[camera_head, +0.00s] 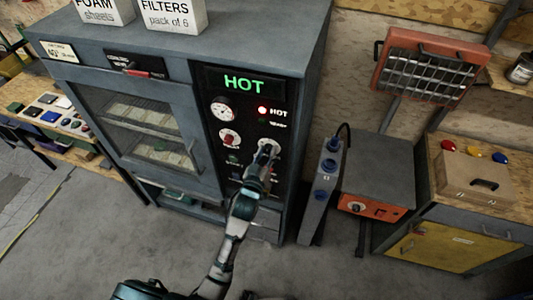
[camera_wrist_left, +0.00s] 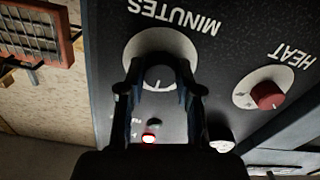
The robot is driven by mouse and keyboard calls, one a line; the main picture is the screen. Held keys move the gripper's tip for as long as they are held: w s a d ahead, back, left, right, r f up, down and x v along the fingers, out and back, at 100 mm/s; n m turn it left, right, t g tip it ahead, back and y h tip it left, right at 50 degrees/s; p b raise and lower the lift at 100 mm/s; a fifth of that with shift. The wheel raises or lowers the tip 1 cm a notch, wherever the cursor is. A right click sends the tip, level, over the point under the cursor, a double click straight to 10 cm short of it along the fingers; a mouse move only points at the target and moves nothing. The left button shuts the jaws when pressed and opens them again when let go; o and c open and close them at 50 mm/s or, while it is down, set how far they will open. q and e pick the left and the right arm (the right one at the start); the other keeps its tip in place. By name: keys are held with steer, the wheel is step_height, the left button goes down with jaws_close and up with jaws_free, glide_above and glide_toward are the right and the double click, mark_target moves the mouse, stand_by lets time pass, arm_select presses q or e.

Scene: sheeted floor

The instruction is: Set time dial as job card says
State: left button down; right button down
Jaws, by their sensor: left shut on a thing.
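The time dial (camera_head: 269,143), labelled MINUTES, is on the dark control panel of the grey oven, low on its right side. My left gripper (camera_head: 262,158) reaches it from below and covers part of it. In the left wrist view my left gripper (camera_wrist_left: 160,82) has its fingers on both sides of the knob, shut on it. The pale dial face (camera_wrist_left: 139,47) shows around the knob, with a small dark mark at its lower edge. A small white card (camera_head: 60,51) sits at the oven's upper left; its text is too small to read fully. My right gripper is out of view.
The HEAT dial (camera_head: 229,138) with a red knob is beside the time dial. The display (camera_head: 243,82) reads HOT and a red lamp (camera_head: 262,110) is lit. A grey post (camera_head: 322,185) with blue sockets stands close to the right. Floor in front is clear.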

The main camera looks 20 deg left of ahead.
arm_select(q)
steer(key=c, duration=1)
jaws_free()
steer(key=shift+f, duration=0.45)
steer(key=shift+o, duration=1.2)
steer(key=shift+r, duration=0.2)
steer(key=s, duration=1.2)
steer(key=shift+a, duration=0.15)
